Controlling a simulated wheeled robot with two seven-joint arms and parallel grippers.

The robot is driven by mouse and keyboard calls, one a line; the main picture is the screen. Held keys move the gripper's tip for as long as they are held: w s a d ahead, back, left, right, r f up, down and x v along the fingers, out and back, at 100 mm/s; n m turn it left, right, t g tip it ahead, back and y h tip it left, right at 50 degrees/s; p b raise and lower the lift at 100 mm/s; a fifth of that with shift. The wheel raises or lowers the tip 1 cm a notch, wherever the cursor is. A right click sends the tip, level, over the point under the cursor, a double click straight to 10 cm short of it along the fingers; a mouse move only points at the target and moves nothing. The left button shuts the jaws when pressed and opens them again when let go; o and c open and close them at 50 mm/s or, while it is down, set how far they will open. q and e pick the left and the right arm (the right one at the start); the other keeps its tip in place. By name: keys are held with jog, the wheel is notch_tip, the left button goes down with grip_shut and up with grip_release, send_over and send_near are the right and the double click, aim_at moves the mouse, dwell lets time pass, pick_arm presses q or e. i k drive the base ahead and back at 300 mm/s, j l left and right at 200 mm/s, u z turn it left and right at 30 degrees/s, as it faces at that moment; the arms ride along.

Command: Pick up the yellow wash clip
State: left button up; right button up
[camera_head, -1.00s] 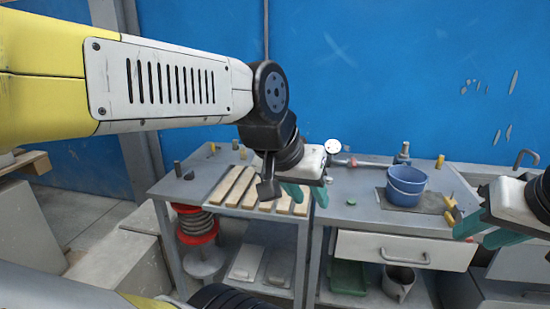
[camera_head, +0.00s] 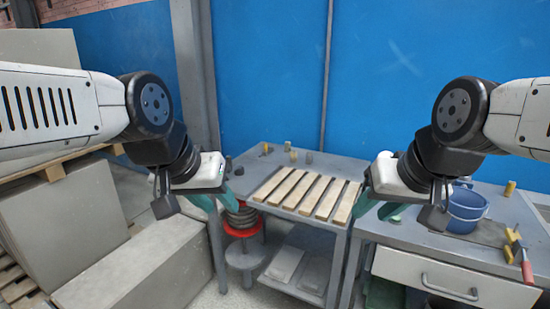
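I cannot tell for sure which thing is the yellow wash clip. A small yellow piece (camera_head: 266,149) stands at the back of the slatted table, with a tan-yellow block (camera_head: 293,156) near it. My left gripper (camera_head: 221,204) is open and empty, left of the slatted table. My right gripper (camera_head: 378,207) is open and empty in front of the slats' right end, its teal fingers apart.
Wooden slats (camera_head: 305,193) lie on the grey table. A blue bucket (camera_head: 466,212) stands on the right bench, above a drawer (camera_head: 450,284). Grey blocks (camera_head: 140,268) fill the left floor.

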aim_at(293, 154)
jog(key=i+j+z, duration=0.25)
jog(key=i+j, duration=0.3)
jog(key=i+j+z, duration=0.25)
jog(key=i+j, duration=0.4)
jog(key=i+j+z, duration=0.25)
jog(key=i+j, duration=0.4)
jog(key=j, duration=0.15)
